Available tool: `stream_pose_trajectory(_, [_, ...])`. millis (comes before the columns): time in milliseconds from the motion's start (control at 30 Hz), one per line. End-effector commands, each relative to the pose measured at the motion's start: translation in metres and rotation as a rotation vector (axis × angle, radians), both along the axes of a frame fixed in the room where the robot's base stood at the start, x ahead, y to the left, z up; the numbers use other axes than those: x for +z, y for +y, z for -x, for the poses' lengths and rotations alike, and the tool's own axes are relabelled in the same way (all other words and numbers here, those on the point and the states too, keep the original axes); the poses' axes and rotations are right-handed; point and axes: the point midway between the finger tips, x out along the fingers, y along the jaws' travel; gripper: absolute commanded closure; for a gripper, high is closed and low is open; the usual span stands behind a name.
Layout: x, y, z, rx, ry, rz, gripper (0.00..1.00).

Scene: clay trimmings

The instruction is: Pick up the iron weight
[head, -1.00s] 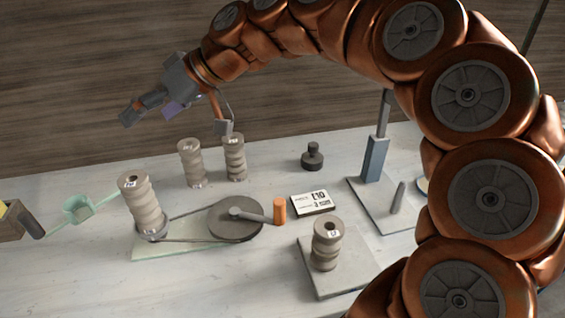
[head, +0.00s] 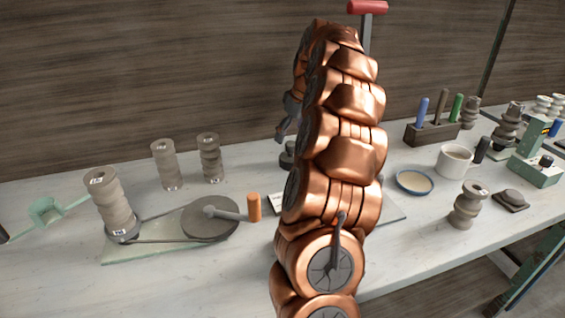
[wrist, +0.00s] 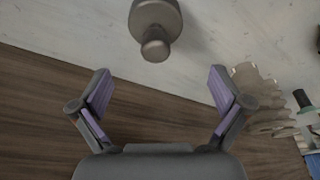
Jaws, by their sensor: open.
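The iron weight (head: 287,158) is a dark, squat cylinder with a knob on top. It stands on the bench, partly hidden behind my arm in the head view. In the wrist view the weight (wrist: 156,22) is at the top middle, its knob towards my gripper. My gripper (wrist: 161,86) is open and empty, with its two purple-padded fingers spread apart. The weight lies beyond the fingertips, roughly centred between them and not touching them. In the head view my gripper (head: 282,128) is mostly hidden by the arm, above the weight.
Ribbed insulators (head: 164,165) stand left of the weight. A green-based device with a grey disc (head: 210,218) and orange handle (head: 254,207) is in front. A cup (head: 454,161), a shallow dish (head: 414,182) and a tool block (head: 432,131) stand at the right. A wooden wall rises behind.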

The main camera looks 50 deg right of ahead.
Motion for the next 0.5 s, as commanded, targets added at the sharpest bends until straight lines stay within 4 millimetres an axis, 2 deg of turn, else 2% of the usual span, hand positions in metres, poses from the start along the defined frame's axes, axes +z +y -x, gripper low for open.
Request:
stream_pose_trajectory(33, [-0.004, -0.008, 0.004, -0.010, 0.010, 0.005, 0.00])
stream_pose_trajectory(133, [-0.009, -0.015, 0.008, -0.017, 0.021, 0.011, 0.00])
stream_pose_trajectory(500, [-0.032, -0.013, 0.002, -0.017, 0.020, 0.012, 0.00])
